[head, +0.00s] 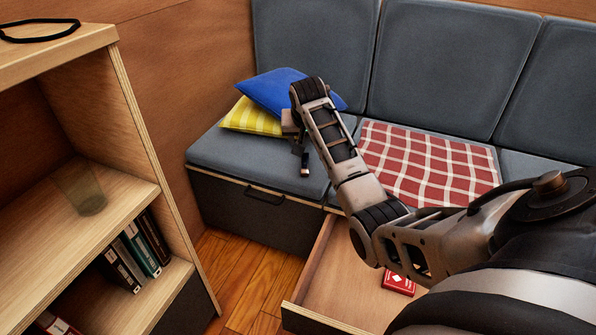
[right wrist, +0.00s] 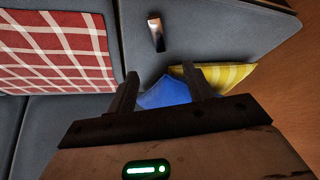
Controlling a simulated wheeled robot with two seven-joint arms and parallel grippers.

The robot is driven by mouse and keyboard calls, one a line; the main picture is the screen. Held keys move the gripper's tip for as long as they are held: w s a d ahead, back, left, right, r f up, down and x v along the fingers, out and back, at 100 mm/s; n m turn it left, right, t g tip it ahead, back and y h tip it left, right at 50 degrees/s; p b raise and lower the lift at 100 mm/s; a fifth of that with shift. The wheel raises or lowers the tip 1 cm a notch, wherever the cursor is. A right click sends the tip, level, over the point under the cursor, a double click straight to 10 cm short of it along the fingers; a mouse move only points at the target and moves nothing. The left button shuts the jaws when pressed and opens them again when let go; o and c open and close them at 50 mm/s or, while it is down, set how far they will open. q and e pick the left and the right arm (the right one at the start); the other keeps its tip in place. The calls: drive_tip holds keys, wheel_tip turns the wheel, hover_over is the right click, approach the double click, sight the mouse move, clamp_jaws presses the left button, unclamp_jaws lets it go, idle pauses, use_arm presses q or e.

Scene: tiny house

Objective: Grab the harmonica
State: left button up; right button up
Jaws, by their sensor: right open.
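A small metallic and dark object, probably the harmonica (right wrist: 156,33), lies on the grey seat cushion in the right wrist view. I cannot clearly pick it out in the head view, where my right gripper and arm cover part of that seat. My right gripper (head: 300,148) points down over the left part of the sofa seat. In the right wrist view its two fingers (right wrist: 157,75) are apart with nothing held between them. The object shows beyond the fingertips, roughly in line with the gap. My left gripper is out of view.
Blue (head: 275,90) and yellow striped (head: 250,118) pillows lie beside the gripper. A red checkered cloth (head: 430,162) covers the middle seat. An open drawer (head: 335,275) with a red box (head: 398,284) juts out below. A wooden shelf (head: 130,120) stands at left.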

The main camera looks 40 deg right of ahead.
drive_tip(key=b, duration=0.5)
approach(305, 162)
drive_tip(key=x, duration=0.2)
drive_tip(key=shift+w+f, duration=0.2)
drive_tip(key=shift+w, duration=0.05)
drive_tip(key=shift+w+d+f, duration=0.15)
drive_tip(key=shift+w+f, duration=0.05)
drive_tip(key=shift+f, duration=0.15)
drive_tip(key=b+x, duration=0.2)
drive_tip(key=x, duration=0.1)
drive_tip(key=b+x, duration=0.1)
drive_tip(key=b, duration=0.1)
drive_tip(key=shift+s+d+f, duration=0.1)
drive_tip(key=shift+s+f, duration=0.05)
drive_tip(key=shift+f, duration=0.25)
drive_tip(key=shift+d+f+b, duration=0.1)
drive_tip(key=shift+f+b, duration=0.1)
drive_tip(key=shift+b, duration=0.1)
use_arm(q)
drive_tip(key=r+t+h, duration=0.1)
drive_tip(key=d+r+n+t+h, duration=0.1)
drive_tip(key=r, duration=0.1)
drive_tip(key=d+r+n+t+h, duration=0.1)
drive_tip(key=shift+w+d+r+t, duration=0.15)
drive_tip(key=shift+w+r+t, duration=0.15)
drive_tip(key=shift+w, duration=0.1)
use_arm(e)
drive_tip(key=shift+w, duration=0.2)
drive_tip(key=shift+f, duration=0.1)
drive_tip(key=c, duration=1.1)
